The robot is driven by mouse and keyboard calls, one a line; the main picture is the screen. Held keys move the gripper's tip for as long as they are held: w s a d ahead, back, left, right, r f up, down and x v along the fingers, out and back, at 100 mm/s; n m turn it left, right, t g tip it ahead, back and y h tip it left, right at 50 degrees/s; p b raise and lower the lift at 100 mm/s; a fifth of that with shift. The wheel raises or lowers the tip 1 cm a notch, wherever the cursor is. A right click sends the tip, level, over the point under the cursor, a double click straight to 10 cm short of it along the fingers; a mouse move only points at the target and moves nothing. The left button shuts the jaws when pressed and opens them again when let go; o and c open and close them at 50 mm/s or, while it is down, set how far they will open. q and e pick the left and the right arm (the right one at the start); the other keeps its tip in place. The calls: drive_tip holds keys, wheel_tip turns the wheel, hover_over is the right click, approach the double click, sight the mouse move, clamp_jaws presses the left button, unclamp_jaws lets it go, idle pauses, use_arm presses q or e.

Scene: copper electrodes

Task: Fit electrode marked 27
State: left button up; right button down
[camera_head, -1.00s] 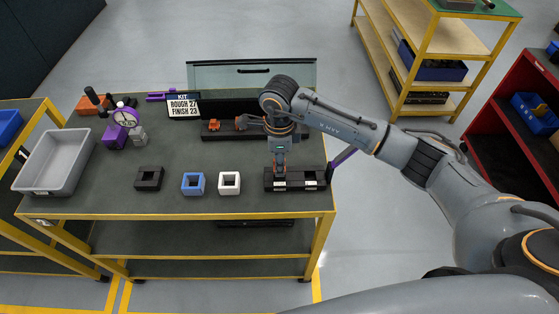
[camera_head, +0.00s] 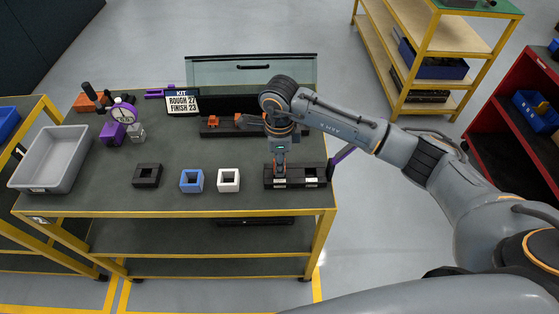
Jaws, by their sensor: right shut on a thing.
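My right gripper (camera_head: 280,168) points straight down over the left slot of a black two-slot holder (camera_head: 312,183) at the table's front right. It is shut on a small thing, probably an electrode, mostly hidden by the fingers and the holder. I cannot read a mark on it or tell how deep it sits. Copper-coloured pieces (camera_head: 213,121) stand on a black rack (camera_head: 212,132) behind, partly covered by my arm. A sign (camera_head: 183,105) reads KIT, ROUGH 27, FINISH 23. My left gripper is not in view.
A black (camera_head: 147,175), a blue (camera_head: 191,181) and a white square block (camera_head: 228,180) stand left of the holder. A grey bin (camera_head: 50,158) and a purple dial gauge (camera_head: 124,113) are at the left. The table middle is clear.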

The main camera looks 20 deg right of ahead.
drive_tip(key=shift+f+b, duration=0.6)
drive_tip(key=shift+f, duration=0.1)
drive_tip(key=c, duration=0.9)
unclamp_jaws()
drive_tip(key=shift+c, duration=0.2)
wheel_tip(320, 180, up, 12)
